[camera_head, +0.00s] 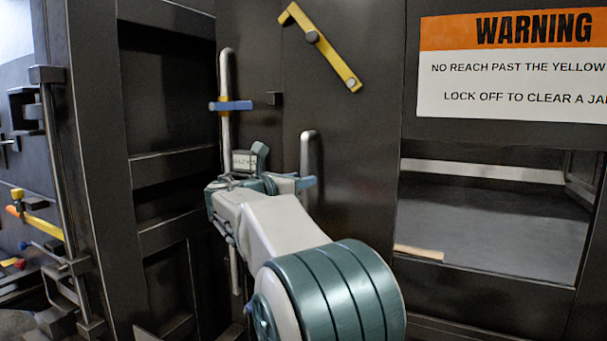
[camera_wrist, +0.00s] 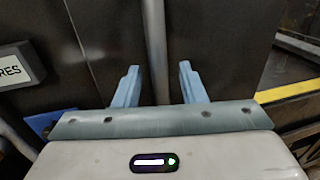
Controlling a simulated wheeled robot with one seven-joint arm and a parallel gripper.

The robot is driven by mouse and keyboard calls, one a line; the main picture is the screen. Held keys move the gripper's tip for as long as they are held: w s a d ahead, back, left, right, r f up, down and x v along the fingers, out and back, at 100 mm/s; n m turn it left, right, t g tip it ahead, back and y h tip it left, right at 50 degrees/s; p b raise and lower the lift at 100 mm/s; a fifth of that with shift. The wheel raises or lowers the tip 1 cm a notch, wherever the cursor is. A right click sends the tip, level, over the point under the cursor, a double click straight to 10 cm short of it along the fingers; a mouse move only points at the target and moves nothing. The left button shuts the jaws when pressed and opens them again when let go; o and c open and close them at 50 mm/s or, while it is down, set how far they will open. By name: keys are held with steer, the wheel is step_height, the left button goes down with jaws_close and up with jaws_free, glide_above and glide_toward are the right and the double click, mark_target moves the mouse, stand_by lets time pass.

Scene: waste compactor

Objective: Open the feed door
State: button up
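The feed door seems to be the dark panel (camera_head: 355,140) in the middle of the head view; I cannot tell whether it is latched. An upright grey bar handle (camera_head: 309,150) stands on it, its lower part hidden behind my arm. My gripper (camera_head: 290,184) is at this handle. In the wrist view my gripper (camera_wrist: 157,85) is open, with its two pale blue fingers either side of the handle (camera_wrist: 155,45). A gap shows right of the bar; the left finger is very close to it, and contact is unclear.
A yellow lever (camera_head: 320,45) sits slanted above the handle. A second upright bar (camera_head: 226,90) with a blue clip (camera_head: 231,105) stands to the left. A warning sign (camera_head: 512,65) hangs above a rectangular opening (camera_head: 490,215) at right. Dark framed structure (camera_head: 90,150) stands left.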

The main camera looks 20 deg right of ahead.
steer(key=shift+x, duration=1.25)
jaws_close()
